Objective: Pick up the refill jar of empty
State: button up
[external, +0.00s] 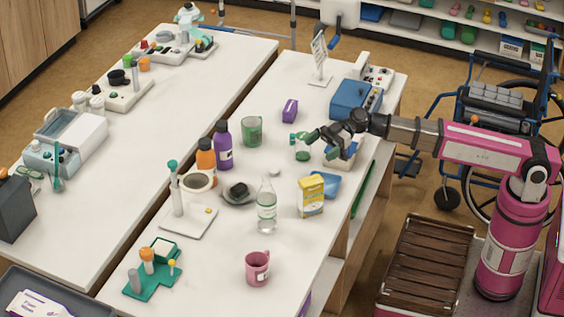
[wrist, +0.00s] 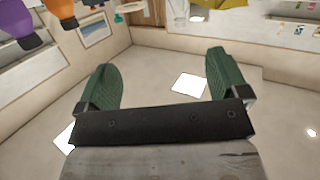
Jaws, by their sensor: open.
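A greenish see-through jar-like vessel (external: 251,130) stands upright on the right-hand white table in the external view. I cannot read a label on it, so I cannot tell for sure that it is the refill jar. My gripper (external: 301,146) is to the right of this vessel and apart from it, above the table. The green fingers also show in the wrist view (wrist: 161,75), spread wide with nothing between them. A pale box-like thing under my wrist is partly hidden by the arm.
A purple bottle (external: 223,146) and an orange bottle (external: 205,159) stand left of my gripper. A clear bottle (external: 266,206), a yellow box (external: 311,196) and a pink mug (external: 257,268) stand nearer. A blue case (external: 352,100) and a small purple box (external: 290,110) are farther back.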

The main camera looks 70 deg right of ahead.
jog(key=w+d+n+g, duration=0.35)
jog(key=w+d, duration=0.25)
jog(key=d, duration=0.5)
jog(key=w+d+n+g, duration=0.2)
jog(key=w+d+g, duration=0.35)
jog(key=d, duration=0.55)
send_near(301, 147)
jog(key=shift+h, duration=0.3)
jog(key=x, duration=0.7)
jog(key=shift+w+a+r, duration=0.1)
jog(key=shift+a+r, duration=0.05)
jog(key=shift+r, duration=0.05)
jog(key=c, duration=1)
